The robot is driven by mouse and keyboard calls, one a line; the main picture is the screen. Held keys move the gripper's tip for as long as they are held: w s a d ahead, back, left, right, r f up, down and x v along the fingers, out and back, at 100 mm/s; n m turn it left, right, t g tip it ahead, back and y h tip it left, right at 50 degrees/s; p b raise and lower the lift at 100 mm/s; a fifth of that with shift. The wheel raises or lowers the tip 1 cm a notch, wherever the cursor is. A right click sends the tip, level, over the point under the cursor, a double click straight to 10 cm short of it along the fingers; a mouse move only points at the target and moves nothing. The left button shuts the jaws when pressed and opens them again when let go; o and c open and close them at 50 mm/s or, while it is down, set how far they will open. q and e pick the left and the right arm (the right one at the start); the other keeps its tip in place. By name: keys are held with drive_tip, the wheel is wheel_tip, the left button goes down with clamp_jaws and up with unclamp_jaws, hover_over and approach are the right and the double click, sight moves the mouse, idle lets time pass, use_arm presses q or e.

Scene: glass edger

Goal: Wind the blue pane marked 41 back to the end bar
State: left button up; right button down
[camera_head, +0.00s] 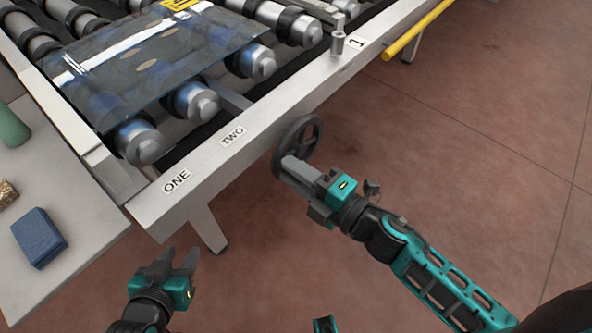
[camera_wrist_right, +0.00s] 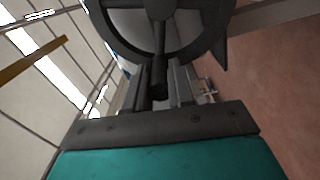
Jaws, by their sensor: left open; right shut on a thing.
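The bluish see-through pane (camera_head: 182,62) lies flat on the rollers at the upper left of the head view. A yellow label sits at its far edge, cut by the frame, and I cannot read a number. The dark handwheel (camera_head: 311,137) is on the front side of the machine frame. My right gripper (camera_head: 292,166) is shut on the wheel's handle (camera_wrist_right: 159,82), which shows between the fingers in the right wrist view. My left gripper (camera_head: 178,260) is open and empty, in front of the machine. The end bar cannot be made out for certain.
The front rail (camera_head: 205,157) carries labels ONE and TWO, with a 1 by a metal post (camera_head: 338,42). A grey side table (camera_head: 75,220) at left holds a blue block (camera_head: 39,238) and a green cylinder (camera_head: 12,128). A yellow bar (camera_head: 415,32) juts out. Floor at right is clear.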

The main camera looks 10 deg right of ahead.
drive_tip(key=c, duration=1)
unclamp_jaws()
drive_tip(key=shift+o, duration=0.2)
drive_tip(key=b+v, duration=0.1)
drive_tip(key=v, duration=1.2)
